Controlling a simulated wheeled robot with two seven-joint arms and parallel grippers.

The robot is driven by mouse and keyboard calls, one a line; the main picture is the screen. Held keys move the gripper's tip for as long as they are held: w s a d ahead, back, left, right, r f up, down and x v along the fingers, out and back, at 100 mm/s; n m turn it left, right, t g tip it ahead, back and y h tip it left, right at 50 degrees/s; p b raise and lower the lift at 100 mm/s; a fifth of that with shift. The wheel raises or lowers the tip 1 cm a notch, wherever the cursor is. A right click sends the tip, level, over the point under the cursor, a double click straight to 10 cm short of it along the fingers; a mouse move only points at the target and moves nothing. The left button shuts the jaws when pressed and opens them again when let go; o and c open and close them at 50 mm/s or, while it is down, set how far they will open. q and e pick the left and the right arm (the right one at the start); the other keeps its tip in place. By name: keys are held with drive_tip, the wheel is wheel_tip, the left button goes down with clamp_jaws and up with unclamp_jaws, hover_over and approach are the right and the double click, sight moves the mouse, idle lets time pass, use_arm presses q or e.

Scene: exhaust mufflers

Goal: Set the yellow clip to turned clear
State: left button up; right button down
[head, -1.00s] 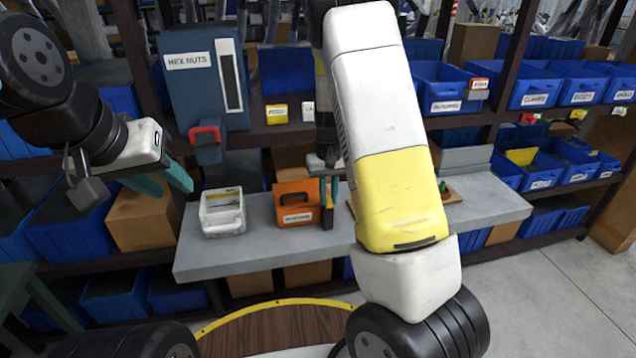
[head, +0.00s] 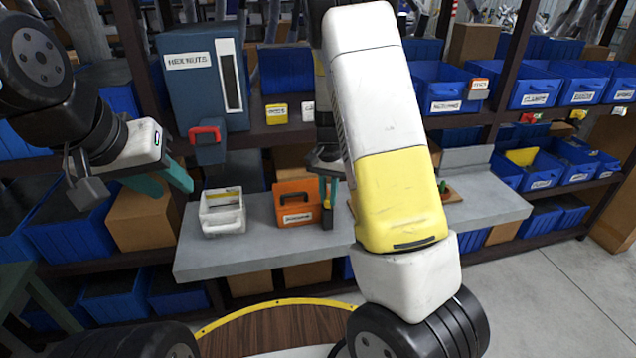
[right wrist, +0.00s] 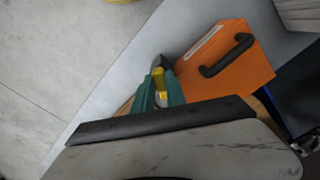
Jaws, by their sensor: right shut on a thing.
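The yellow clip (right wrist: 159,82) shows between the green fingers of my right gripper (right wrist: 160,94) in the right wrist view, right beside the orange box (right wrist: 225,62) with a black handle. The fingers are closed on the clip. A dark part shows just beyond it. In the head view my right gripper (head: 329,194) is at the right side of the orange box (head: 297,201), with its upper part hidden behind my right arm. The clip's exact angle is hard to tell. My left gripper (head: 162,183) is open and empty, to the left of the bench.
The grey bench (head: 245,255) also holds a white open bin (head: 222,222) left of the orange box. A blue hex nuts cabinet (head: 203,90) with a red handle stands behind. Shelves of blue bins (head: 440,95) line the back. Bare bench lies along the front edge.

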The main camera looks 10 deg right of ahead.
sight(328, 198)
drive_tip(key=m, duration=0.5)
drive_tip(key=shift+m, duration=0.3)
drive_tip(key=m, duration=0.5)
drive_tip(key=shift+m, duration=0.3)
drive_tip(key=c, duration=1.4)
unclamp_jaws()
drive_tip(key=shift+o, duration=0.2)
wheel_tip(328, 198, up, 8)
drive_tip(key=shift+f, duration=0.1)
